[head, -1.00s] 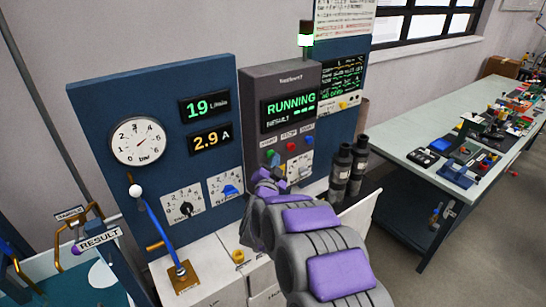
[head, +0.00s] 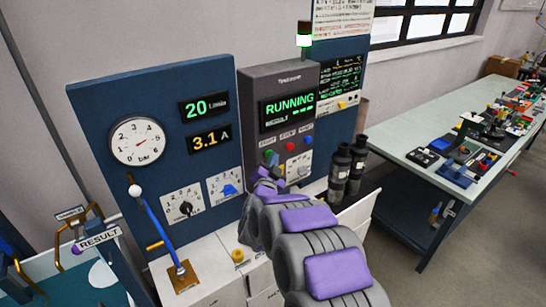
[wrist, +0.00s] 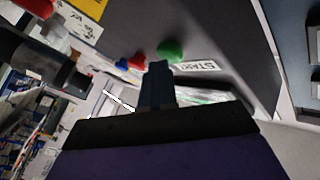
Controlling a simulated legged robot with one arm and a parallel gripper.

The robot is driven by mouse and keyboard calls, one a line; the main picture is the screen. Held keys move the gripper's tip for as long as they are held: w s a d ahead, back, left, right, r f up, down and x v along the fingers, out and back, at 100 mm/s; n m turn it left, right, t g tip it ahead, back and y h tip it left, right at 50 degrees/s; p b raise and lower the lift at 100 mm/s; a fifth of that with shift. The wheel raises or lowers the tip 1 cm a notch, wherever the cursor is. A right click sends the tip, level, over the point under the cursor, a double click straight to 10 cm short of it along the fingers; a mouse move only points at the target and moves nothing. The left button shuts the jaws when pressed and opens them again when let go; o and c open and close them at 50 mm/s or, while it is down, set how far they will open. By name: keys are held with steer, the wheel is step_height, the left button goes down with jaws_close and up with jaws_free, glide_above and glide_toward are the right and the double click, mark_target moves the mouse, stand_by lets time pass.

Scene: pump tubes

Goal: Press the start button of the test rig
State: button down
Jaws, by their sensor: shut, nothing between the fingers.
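The green start button (head: 268,154) is at the left of a button row and shows just above my gripper (head: 271,164). In the wrist view the green button (wrist: 170,50) lies just beyond the shut fingertips (wrist: 158,68), with the "START" label (wrist: 197,66) beside it. The fingers are empty and very close to the button; I cannot tell whether they touch it.
Blue and red buttons (head: 290,146) sit right of the green one. A blue panel (head: 85,105) with a gauge (head: 136,141) and a blue-handled lever (head: 158,226) stands left. Dark cylinders (head: 341,170) stand right of my arm. A cluttered workbench (head: 405,153) is farther right.

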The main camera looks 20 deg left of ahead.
steer(key=shift+r, duration=0.45)
steer(key=s+d, duration=0.1)
steer(key=s+d+b, duration=0.1)
steer(key=d, duration=0.1)
steer(key=s+d, duration=0.1)
steer(key=shift+s+d+f+b, duration=0.15)
steer(key=shift+s+f+b, duration=0.2)
steer(key=shift+b, duration=0.05)
steer(key=shift+a, duration=0.2)
steer(key=shift+d, duration=0.1)
